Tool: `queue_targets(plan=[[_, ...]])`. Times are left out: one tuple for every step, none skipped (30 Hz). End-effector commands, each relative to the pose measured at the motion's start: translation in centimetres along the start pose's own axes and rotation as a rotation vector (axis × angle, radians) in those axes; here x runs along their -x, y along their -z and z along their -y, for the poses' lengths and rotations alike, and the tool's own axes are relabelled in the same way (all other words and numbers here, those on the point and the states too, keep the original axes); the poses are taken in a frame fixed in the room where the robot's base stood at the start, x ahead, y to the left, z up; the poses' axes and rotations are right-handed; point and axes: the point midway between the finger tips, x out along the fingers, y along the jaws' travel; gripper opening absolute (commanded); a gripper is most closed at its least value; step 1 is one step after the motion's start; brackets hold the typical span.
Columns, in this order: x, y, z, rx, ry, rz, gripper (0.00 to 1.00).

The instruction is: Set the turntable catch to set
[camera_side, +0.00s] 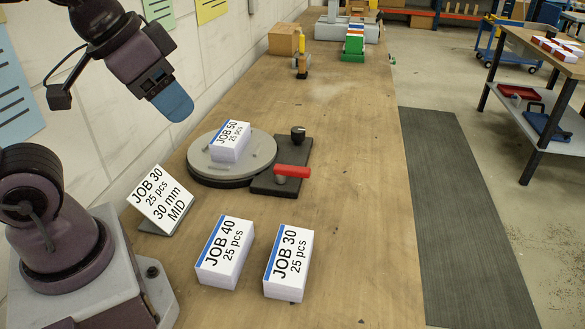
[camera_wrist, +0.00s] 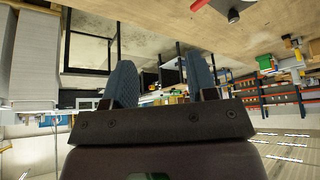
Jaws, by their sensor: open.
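The round grey turntable (camera_side: 205,166) lies on the wooden bench with a white stack marked JOB 50 (camera_side: 230,141) on it. A dark plate at its right side carries the red catch lever (camera_side: 292,171) and a black knob (camera_side: 298,135). The red handle points right; I cannot tell which catch setting that is. In the wrist view the red handle (camera_wrist: 198,4) and black knob (camera_wrist: 234,15) show at the top edge. My gripper (camera_side: 174,104) is raised at the upper left, well apart from the turntable. Its two blue fingers (camera_wrist: 162,78) are spread and empty.
Stacks marked JOB 40 (camera_side: 224,252) and JOB 30 (camera_side: 288,264) stand on the bench (camera_side: 350,230) in front. A tilted card (camera_side: 160,199) reads JOB 30, 25 pcs, 30 mm, MID. A cardboard box (camera_side: 284,40) and green item (camera_side: 354,45) stand far back.

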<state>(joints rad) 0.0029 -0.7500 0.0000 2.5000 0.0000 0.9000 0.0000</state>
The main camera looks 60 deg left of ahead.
Motion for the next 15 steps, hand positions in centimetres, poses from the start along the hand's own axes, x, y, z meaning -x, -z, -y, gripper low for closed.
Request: queue_targets(plan=[[-0.2,0.0,-0.2,-0.01,-0.005,0.008,0.41],[-0.4,-0.1,-0.4,-0.016,-0.009,0.019,0.34],[-0.8,-0.2,-0.5,-0.023,-0.014,0.04,0.25],[-1.2,-0.3,-0.7,-0.028,-0.02,0.059,0.18],[-1.6,-0.3,-0.8,-0.032,-0.025,0.081,0.11],[-2.2,-0.3,-0.9,-0.037,-0.034,0.112,0.02],[-2.7,-0.3,-1.0,-0.04,-0.04,0.138,0.0],[-3.2,-0.2,-1.1,-0.043,-0.046,0.164,0.0],[-4.0,-0.1,-1.2,-0.046,-0.053,0.198,0.0],[-4.7,0.1,-1.4,-0.046,-0.057,0.222,0.0],[-5.3,0.3,-1.4,-0.041,-0.059,0.244,0.0],[-6.2,0.6,-1.5,-0.032,-0.059,0.27,0.0],[-6.9,0.8,-1.5,-0.022,-0.058,0.289,0.0],[-7.6,1.0,-1.6,-0.012,-0.055,0.308,0.0],[-8.6,1.3,-1.6,0.006,-0.048,0.328,0.0]])
